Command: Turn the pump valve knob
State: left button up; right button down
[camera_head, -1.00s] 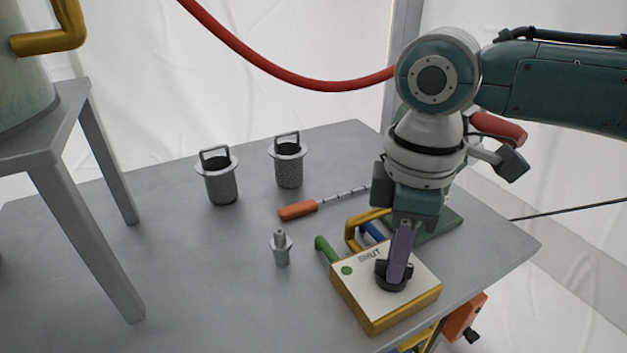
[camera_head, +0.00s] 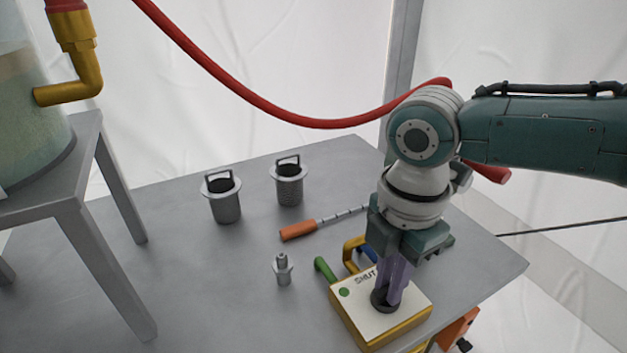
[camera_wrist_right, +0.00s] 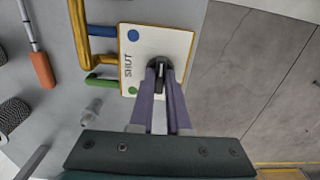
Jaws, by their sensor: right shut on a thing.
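The pump valve box (camera_head: 377,325) is a yellow block with a white top plate marked "SHUT". It sits at the table's front right edge, and its white plate also shows in the right wrist view (camera_wrist_right: 185,45). The black valve knob (camera_head: 380,301) stands on the plate, partly hidden by the fingers; it shows between them in the right wrist view (camera_wrist_right: 160,68). My right gripper (camera_head: 389,295) points down with its purple fingers shut on the knob, and its fingertips also show in the right wrist view (camera_wrist_right: 161,74). My left gripper is not in view.
Green (camera_head: 325,269) and yellow (camera_head: 352,254) pipes join the box. A small grey fitting (camera_head: 283,270), an orange-handled brush (camera_head: 298,231) and two strainer baskets (camera_head: 224,203) (camera_head: 288,188) stand or lie on the grey table (camera_head: 190,280). A red hose (camera_head: 320,123) hangs behind.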

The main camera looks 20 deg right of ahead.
jog(key=shift+n, duration=1.7)
jog(key=c, duration=0.9)
grip_release()
notch_tip(320, 180, up, 10)
jog(key=p, duration=0.3)
